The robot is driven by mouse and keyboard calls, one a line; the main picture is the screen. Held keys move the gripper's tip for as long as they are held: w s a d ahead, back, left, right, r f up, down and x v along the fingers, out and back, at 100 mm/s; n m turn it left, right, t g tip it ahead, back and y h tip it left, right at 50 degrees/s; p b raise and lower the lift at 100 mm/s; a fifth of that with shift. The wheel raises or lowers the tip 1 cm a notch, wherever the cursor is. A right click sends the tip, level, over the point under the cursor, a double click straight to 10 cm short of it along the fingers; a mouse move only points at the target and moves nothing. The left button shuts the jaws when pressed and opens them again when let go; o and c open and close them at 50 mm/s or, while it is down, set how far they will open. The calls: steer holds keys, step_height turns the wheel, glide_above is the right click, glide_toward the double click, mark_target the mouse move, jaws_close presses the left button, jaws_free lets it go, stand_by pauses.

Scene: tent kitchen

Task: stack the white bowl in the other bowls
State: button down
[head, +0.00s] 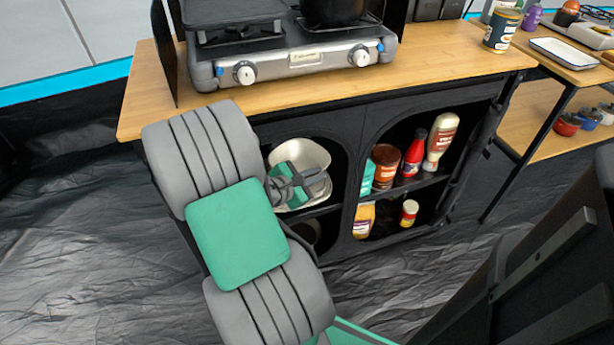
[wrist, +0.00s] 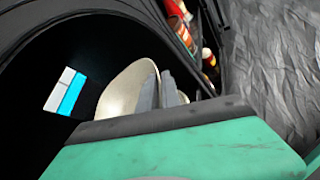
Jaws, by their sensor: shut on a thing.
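The white bowl (head: 300,152) is in the left arched opening of the black cabinet, at the upper shelf. It looks tilted, with its inside facing me. My gripper (head: 308,180) reaches into this opening and is shut on the bowl. In the wrist view the grey fingers (wrist: 160,92) stand at the wall of the cream-white bowl (wrist: 122,94). More pale rim shows below my gripper in the head view, but I cannot tell whether it is another bowl. My gripper and the held bowl hide most of what lies there.
The cabinet's arched frame (head: 347,190) closely surrounds my arm. The right opening holds a ketchup bottle (head: 413,153), a pale bottle (head: 440,140), a brown jar (head: 385,166) and other items. A dark round thing (head: 306,232) stands below the left shelf. A stove (head: 290,60) stands on top.

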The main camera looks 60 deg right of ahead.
mark_target(316, 158)
steer(key=w+d, duration=0.1)
steer(key=d, duration=0.1)
steer(key=w+d+b, duration=0.1)
steer(key=w+d, duration=0.1)
steer(key=w+d+b, duration=0.1)
steer(key=d, duration=0.1)
steer(key=shift+w+d+f, duration=0.1)
steer(key=shift+w+d, duration=0.15)
steer(key=shift+d, duration=0.1)
steer(key=shift+f+b, duration=0.3)
steer(key=shift+f, duration=0.5)
step_height(316, 158, down, 5)
steer(key=b, duration=0.2)
steer(key=shift+a+f+b, duration=0.1)
steer(key=shift+f+b, duration=0.1)
steer(key=shift+b, duration=0.15)
steer(key=shift+r, duration=0.1)
steer(key=c, duration=1.5)
jaws_free()
steer(key=shift+c, duration=0.2)
steer(key=p+v, duration=0.4)
steer(key=v, duration=0.7)
steer(key=shift+w+r, duration=0.1)
steer(key=shift+a+r, duration=0.1)
steer(key=shift+a, duration=0.4)
